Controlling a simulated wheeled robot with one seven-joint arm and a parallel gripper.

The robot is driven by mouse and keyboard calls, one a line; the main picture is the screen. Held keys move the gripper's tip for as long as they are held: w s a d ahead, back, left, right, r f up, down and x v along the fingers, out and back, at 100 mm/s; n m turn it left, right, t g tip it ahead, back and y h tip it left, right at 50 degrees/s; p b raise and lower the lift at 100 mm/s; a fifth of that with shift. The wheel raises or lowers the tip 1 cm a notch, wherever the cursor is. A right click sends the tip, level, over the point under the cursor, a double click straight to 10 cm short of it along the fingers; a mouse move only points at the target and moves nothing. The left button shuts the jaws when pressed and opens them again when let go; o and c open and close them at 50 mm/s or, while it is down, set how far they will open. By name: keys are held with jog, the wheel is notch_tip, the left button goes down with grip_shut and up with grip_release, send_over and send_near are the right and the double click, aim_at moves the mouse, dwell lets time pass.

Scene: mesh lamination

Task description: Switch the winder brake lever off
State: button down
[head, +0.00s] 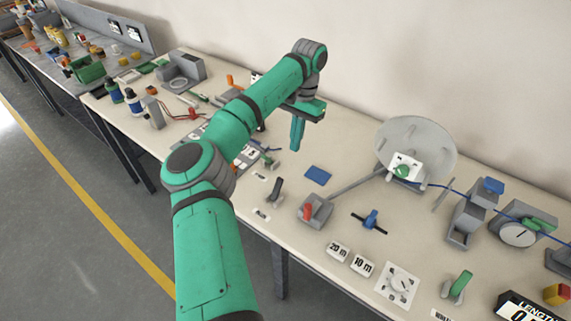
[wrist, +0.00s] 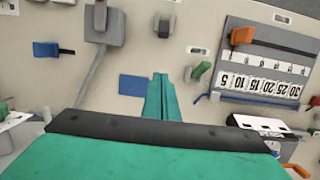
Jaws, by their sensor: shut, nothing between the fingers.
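A red-handled lever (head: 308,211) stands on a grey base on the bench; a long grey bar runs from the base to the big pale disc (head: 438,142). The lever also shows at the top of the wrist view (wrist: 100,17). I cannot read a label that names it as the winder brake. A green-handled lever (head: 461,284) stands near the front edge, by a partly cut-off label. My gripper (head: 296,146) points down above the bench, behind the red lever and apart from it. Its fingers (wrist: 161,78) are together and empty.
A flat blue pad (head: 318,175) lies between my gripper and the red lever. A dark lever (head: 276,189) and a blue handle (head: 371,219) stand near the red lever. The grey panel with number cards (wrist: 262,83) is to the right in the wrist view.

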aim_at(277, 189)
jog(key=f, duration=0.3)
jog(key=s+f, duration=0.1)
jog(key=f, duration=0.2)
jog(key=s+a+f, duration=0.1)
jog(key=f, duration=0.3)
jog(key=shift+s, duration=0.15)
jog(key=shift+s+a+r, duration=0.65)
jog(key=shift+s+r, duration=0.15)
jog(key=shift+s+a+r, duration=0.25)
jog(key=shift+s+r, duration=0.05)
jog(key=shift+s, duration=0.25)
jog(key=shift+a, duration=0.1)
